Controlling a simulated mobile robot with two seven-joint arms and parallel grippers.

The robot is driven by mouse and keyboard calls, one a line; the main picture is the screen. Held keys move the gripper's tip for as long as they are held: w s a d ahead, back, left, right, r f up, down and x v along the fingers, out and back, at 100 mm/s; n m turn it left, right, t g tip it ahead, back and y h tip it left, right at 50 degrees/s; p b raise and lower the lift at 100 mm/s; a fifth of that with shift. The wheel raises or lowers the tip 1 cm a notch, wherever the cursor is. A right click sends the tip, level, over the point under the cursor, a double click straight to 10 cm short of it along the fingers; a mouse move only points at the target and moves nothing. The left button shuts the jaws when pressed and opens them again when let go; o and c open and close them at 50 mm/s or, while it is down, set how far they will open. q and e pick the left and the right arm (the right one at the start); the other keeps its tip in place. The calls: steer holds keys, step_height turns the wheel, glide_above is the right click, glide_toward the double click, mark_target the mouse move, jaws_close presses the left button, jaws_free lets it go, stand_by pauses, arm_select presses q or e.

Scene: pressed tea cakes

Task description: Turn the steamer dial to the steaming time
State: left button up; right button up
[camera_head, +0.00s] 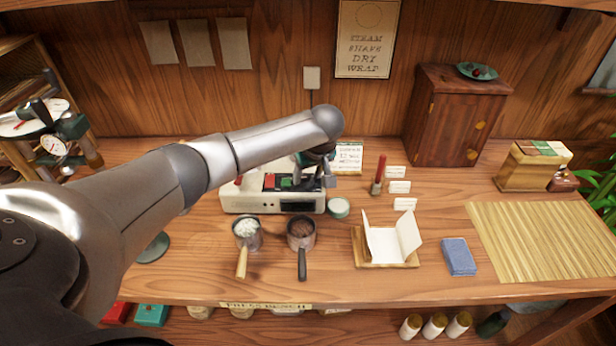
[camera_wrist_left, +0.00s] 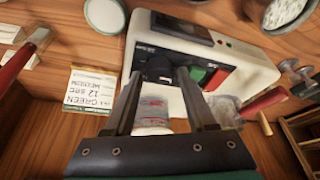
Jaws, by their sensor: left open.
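The white steamer (camera_head: 250,204) stands at the middle of the bench, partly hidden behind my left arm in the head view. In the left wrist view the steamer (camera_wrist_left: 258,72) shows a dark display (camera_wrist_left: 184,26), a green button (camera_wrist_left: 197,73), a red button (camera_wrist_left: 217,78) and a dark round dial (camera_wrist_left: 158,68). My left gripper (camera_wrist_left: 160,77) is open, with its fingertips on either side of the dial; I cannot tell whether they touch it. My right gripper is out of view.
Two handled pots, one with pale contents (camera_head: 247,242) and one with dark contents (camera_head: 301,243), stand in front of the steamer. A round green-rimmed tin (camera_head: 338,208) and a red-handled tool (camera_head: 378,172) are to its right. A folded paper (camera_head: 390,243) lies further right.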

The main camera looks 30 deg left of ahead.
arm_select(q)
steer(key=shift+w+a+f, duration=0.1)
steer(key=shift+f, duration=0.15)
steer(key=shift+c, duration=0.3)
jaws_close()
